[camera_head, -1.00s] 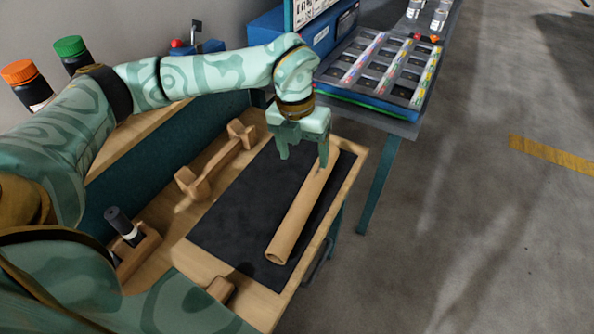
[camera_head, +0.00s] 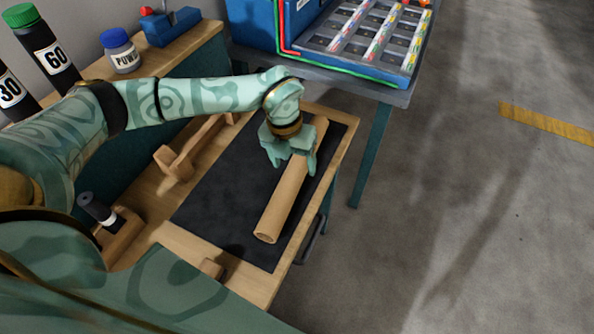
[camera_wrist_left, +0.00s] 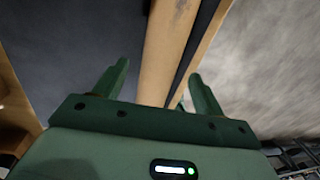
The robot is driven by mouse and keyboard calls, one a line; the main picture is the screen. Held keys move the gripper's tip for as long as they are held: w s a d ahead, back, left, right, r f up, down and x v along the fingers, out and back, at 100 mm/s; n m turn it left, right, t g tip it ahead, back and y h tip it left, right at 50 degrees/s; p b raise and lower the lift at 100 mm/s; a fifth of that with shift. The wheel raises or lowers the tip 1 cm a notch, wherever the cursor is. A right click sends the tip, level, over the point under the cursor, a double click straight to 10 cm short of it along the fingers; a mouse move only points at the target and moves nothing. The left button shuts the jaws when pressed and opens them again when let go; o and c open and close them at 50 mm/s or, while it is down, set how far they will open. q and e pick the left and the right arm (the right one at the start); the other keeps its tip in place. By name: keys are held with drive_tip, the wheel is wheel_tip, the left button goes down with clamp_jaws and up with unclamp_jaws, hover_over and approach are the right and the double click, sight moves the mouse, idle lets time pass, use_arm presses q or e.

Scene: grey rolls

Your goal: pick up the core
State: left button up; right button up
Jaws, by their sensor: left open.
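The core is a long tan cardboard tube (camera_head: 284,203) lying on a black mat (camera_head: 215,205) on the wooden bench. Its open near end faces me in the head view. My left gripper (camera_head: 291,167) is open over the tube's upper half, its fingers pointing down on either side. In the left wrist view the tube (camera_wrist_left: 163,60) runs between the two open fingers (camera_wrist_left: 158,88). I cannot tell whether the fingers touch it. My right gripper is not in view.
A wooden cradle (camera_head: 178,160) lies left of the mat, and a holder with a dark-handled tool (camera_head: 98,210) stands nearer. Bottles (camera_head: 122,52) stand on the back shelf. A blue tray of compartments (camera_head: 365,40) sits on a table beyond. Open floor lies to the right.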

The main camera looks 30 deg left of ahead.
sight(294, 167)
use_arm(q)
wheel_tip(294, 167, down, 3)
drive_tip(key=shift+d+b, duration=0.15)
drive_tip(key=shift+b, duration=0.15)
drive_tip(key=shift+r, duration=0.1)
drive_tip(key=c, duration=1.1)
